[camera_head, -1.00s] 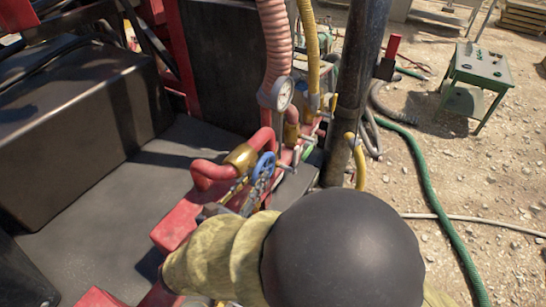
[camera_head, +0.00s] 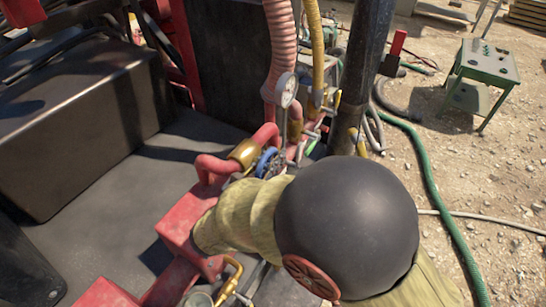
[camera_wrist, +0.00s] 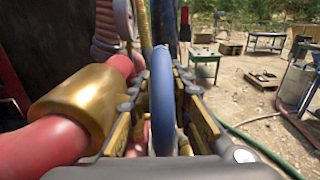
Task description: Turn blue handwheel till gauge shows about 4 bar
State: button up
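The blue handwheel (camera_head: 267,161) sits on the red pipework in the head view, partly covered by my sleeved arm. In the wrist view its blue rim (camera_wrist: 163,100) stands nearly edge-on between the fingers of my gripper (camera_wrist: 163,90). One finger is on each side of the rim, and narrow gaps show between the pads and the rim, so the gripper looks open around it. The round white-faced gauge (camera_head: 287,90) stands on a stem just beyond the wheel. Its needle is too small to read. My gripper is hidden in the head view.
A brass collar (camera_wrist: 80,100) on the red pipe is close to the left finger. A ribbed pink hose (camera_head: 281,50), a yellow hose (camera_head: 315,45) and a dark post (camera_head: 358,70) rise behind. A green table (camera_head: 483,70) stands on open gravel at right.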

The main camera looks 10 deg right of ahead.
grip_shut()
jog(key=g+p, duration=0.1)
jog(key=p, duration=0.1)
jog(key=shift+r+y+p, duration=0.1)
jog(key=shift+y+p, duration=0.2)
jog(key=shift+y, duration=0.1)
jog(key=shift+f+g+y+p, duration=0.2)
jog(key=shift+g+y+p, duration=0.3)
jog(key=shift+p, duration=0.5)
jog(key=shift+f+g+y+p, duration=0.3)
jog(key=shift+f+g+p, duration=0.15)
jog(key=shift+g, duration=0.15)
jog(key=shift+o, duration=0.6)
grip_release()
jog(key=shift+s, duration=0.1)
